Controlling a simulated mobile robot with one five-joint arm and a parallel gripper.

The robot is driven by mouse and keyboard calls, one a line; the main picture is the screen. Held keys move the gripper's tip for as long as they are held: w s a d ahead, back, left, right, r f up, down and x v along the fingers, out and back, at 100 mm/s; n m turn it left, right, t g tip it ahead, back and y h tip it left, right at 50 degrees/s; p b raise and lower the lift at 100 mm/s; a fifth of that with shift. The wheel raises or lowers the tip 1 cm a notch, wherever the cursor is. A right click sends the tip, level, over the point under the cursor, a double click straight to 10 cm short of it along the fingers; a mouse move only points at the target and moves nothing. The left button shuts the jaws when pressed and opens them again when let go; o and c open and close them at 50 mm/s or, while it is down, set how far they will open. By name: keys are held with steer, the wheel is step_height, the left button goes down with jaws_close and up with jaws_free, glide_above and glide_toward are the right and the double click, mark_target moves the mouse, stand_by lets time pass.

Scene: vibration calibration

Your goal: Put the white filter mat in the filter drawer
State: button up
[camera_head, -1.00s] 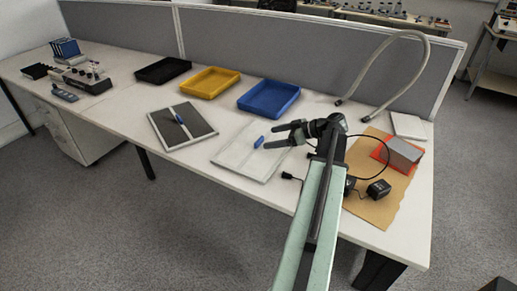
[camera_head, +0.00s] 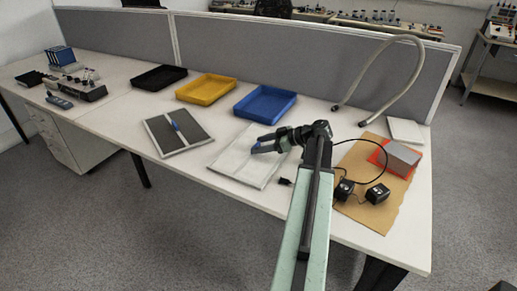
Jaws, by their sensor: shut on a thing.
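The white filter mat (camera_head: 235,164) is most likely the flat white panel lying on the desk, left of my arm. My gripper (camera_head: 262,146) is over its upper right part, shut on the small blue grip there, which shows only partly between the fingers. The mat looks flat on the desk. To its left lies a flat frame with dark grey panels (camera_head: 163,136) and a blue grip (camera_head: 176,127). I cannot tell for sure which thing is the filter drawer.
Black (camera_head: 158,78), yellow (camera_head: 206,89) and blue trays (camera_head: 265,103) stand along the grey partition. At right, a grey block (camera_head: 403,157) on an orange sheet and black adapters (camera_head: 377,194) lie on brown paper. A bent hose (camera_head: 409,75) arches behind.

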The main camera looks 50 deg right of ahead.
step_height(320, 180, up, 4)
steer(key=p, duration=0.4)
steer(key=w+a, duration=0.3)
steer(key=a, duration=0.1)
steer(key=w+a, duration=0.3)
steer(key=a, duration=0.2)
steer(key=w+a+r, duration=0.1)
steer(key=w+a, duration=0.2)
steer(key=a, duration=0.1)
steer(key=shift+a+p, duration=0.15)
steer(key=shift+p, duration=0.25)
